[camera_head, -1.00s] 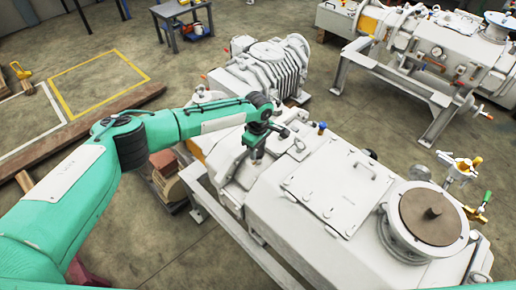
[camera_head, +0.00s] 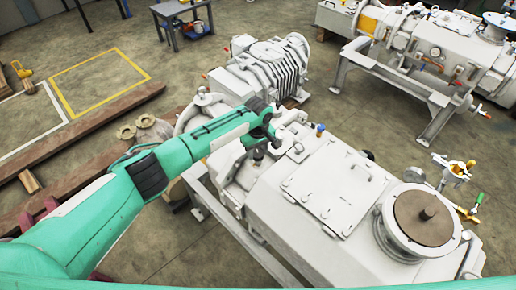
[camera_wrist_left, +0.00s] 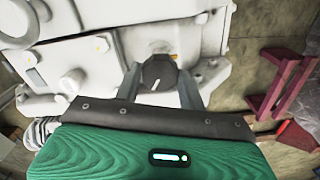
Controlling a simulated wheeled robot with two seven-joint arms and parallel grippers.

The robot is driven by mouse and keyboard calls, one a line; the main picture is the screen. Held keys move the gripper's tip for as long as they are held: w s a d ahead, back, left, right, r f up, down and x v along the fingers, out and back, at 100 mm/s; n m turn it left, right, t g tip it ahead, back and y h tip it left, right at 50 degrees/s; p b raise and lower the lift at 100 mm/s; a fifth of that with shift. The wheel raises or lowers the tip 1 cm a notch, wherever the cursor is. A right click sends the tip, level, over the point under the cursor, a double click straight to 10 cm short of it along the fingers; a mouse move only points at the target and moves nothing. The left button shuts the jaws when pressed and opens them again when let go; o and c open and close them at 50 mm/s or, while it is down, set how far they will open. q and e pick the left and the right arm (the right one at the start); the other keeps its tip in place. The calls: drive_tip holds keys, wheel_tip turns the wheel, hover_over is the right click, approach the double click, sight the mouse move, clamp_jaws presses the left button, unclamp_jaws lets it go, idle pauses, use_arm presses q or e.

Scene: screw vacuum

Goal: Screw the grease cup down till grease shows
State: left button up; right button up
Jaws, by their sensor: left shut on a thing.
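The grease cup (camera_wrist_left: 158,74) is a dark round cap with a white mark on top, seen in the left wrist view against the pale vacuum pump (camera_wrist_left: 85,70). My left gripper (camera_wrist_left: 160,90) has one finger on each side of the cap and is shut on it. No grease can be made out. My right gripper is not in view.
A hatch plate (camera_head: 335,190) and a round flange with a brown cover (camera_head: 424,217) lie to the right on the pump. A ribbed blower (camera_head: 272,68) stands behind. Wooden beams (camera_head: 85,130) lie on the floor at left. A second pump (camera_head: 425,60) stands at back right.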

use_arm(q)
drive_tip(key=m, duration=0.4)
drive_tip(key=shift+m, duration=0.3)
drive_tip(key=m, duration=0.4)
drive_tip(key=shift+m, duration=0.3)
drive_tip(key=m, duration=0.4)
drive_tip(key=shift+m, duration=0.3)
drive_tip(key=m, duration=0.9)
drive_tip(key=m+b, duration=0.1)
drive_tip(key=m, duration=0.2)
drive_tip(key=shift+m, duration=0.3)
drive_tip(key=m+b, duration=0.1)
drive_tip(key=m, duration=0.2)
drive_tip(key=shift+m, duration=0.4)
drive_tip(key=m+b, duration=0.1)
drive_tip(key=m, duration=0.3)
drive_tip(key=shift+r+m, duration=0.15)
drive_tip(key=shift+m, duration=0.15)
